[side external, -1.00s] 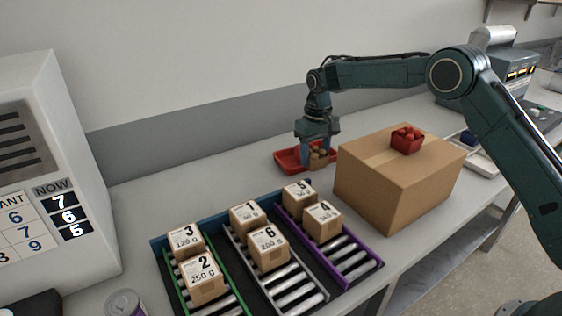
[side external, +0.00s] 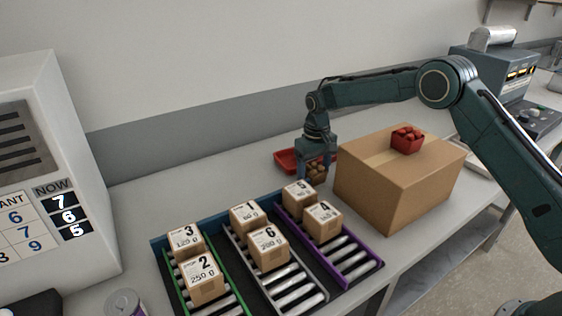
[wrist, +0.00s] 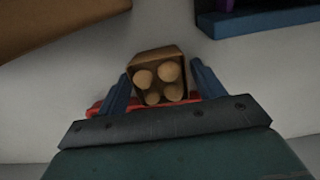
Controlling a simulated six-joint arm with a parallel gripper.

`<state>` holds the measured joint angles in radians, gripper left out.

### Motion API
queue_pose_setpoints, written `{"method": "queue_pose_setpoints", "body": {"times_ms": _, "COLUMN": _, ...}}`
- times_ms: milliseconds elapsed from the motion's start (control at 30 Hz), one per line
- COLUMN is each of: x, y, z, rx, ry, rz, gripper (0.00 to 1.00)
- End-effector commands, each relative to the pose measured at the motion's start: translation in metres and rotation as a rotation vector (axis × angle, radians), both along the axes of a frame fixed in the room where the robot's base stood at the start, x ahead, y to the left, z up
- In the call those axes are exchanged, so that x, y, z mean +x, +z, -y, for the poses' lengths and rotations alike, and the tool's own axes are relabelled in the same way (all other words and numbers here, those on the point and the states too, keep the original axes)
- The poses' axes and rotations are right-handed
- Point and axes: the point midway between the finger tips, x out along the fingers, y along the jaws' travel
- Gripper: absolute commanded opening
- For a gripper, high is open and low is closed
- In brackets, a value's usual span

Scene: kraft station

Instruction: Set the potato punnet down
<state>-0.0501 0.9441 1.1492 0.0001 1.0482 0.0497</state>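The potato punnet (side external: 316,174) is a small brown open box with round tan potatoes in it. It is between the fingers of my gripper (side external: 315,168), just in front of a red tray (side external: 286,160). In the wrist view the punnet (wrist: 158,57) sits upright between the two blue fingers of my gripper (wrist: 162,80), which is shut on its sides. The punnet's underside is hidden, and I cannot tell whether it touches the counter.
A large cardboard box (side external: 385,190) stands close to the right, with a red punnet of red produce (side external: 407,140) on top. In front are roller lanes (side external: 290,285) holding several numbered boxes. The grey counter (side external: 220,180) is clear to the left.

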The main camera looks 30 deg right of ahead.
Motion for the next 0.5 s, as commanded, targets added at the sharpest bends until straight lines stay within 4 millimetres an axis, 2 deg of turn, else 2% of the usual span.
{"method": "queue_pose_setpoints", "body": {"times_ms": 500, "x": 0.0005, "y": 0.0069, "z": 0.0000, "rx": 0.000, "ry": 0.000, "rz": 0.002, "gripper": 0.74}}
